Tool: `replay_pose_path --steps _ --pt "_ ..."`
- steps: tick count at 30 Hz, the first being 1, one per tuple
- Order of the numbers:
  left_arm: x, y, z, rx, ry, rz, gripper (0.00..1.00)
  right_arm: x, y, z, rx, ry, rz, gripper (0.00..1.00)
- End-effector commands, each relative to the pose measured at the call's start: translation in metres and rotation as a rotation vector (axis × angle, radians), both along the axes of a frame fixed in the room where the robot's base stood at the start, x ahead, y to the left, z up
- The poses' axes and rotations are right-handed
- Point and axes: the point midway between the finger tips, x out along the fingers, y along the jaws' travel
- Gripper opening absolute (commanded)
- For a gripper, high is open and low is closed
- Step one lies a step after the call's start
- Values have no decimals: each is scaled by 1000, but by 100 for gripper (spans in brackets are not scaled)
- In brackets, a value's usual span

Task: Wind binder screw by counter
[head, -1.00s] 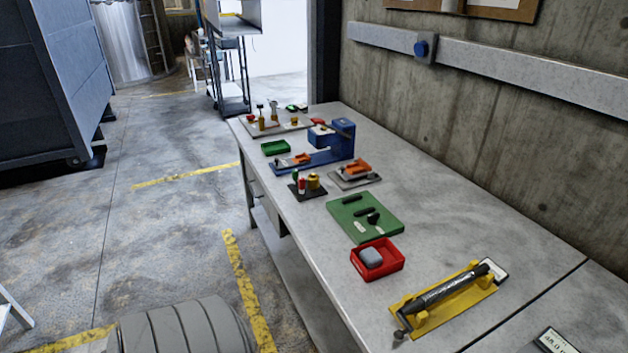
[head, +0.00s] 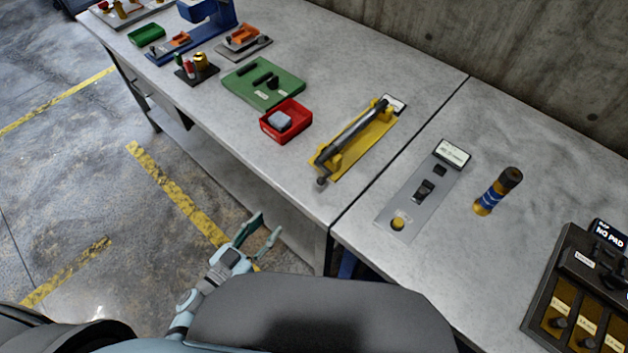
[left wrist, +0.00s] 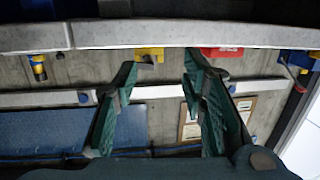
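A yellow fixture (head: 362,145) lies on the bench and carries a long dark screw-like rod (head: 350,131) with a small knob (head: 321,182) at its near end. A small white plate (head: 394,103) with dark marks sits at its far end; I cannot read it. My left gripper (head: 268,226) is open and empty, in front of the bench edge and apart from the fixture. In the left wrist view, the open fingers (left wrist: 159,62) show with a yellow part (left wrist: 149,55) beyond them, under the bench edge in the picture. My right gripper is not in view.
A red tray (head: 286,122) with a grey block and a green board (head: 264,84) lie left of the fixture. A grey panel with a display (head: 452,153), a blue-yellow cylinder (head: 497,191) and a dark console (head: 585,290) stand right. The bench's front edge lies near my gripper.

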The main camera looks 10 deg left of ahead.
Motion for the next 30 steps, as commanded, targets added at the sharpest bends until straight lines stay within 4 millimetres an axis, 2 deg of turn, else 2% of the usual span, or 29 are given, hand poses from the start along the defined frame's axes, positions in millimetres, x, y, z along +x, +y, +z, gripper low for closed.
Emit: replay_pose_path --steps 1,3,4,8,15,18,24,30 --pt "0 -15 25 -20 -58 -72 38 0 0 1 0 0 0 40" --pt "0 -30 44 -38 -101 -141 38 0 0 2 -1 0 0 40" --pt "1 -34 47 -41 -107 -154 38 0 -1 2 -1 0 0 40" --pt "20 -49 49 -45 -111 -159 38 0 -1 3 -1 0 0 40" --pt "77 -89 47 -45 -110 -158 38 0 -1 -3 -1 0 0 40" --pt "95 -103 46 -44 -108 -157 38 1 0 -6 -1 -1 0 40" --pt "112 -115 46 -43 -106 -157 38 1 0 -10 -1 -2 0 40" --pt "113 -116 46 -42 -106 -156 38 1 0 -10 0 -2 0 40"
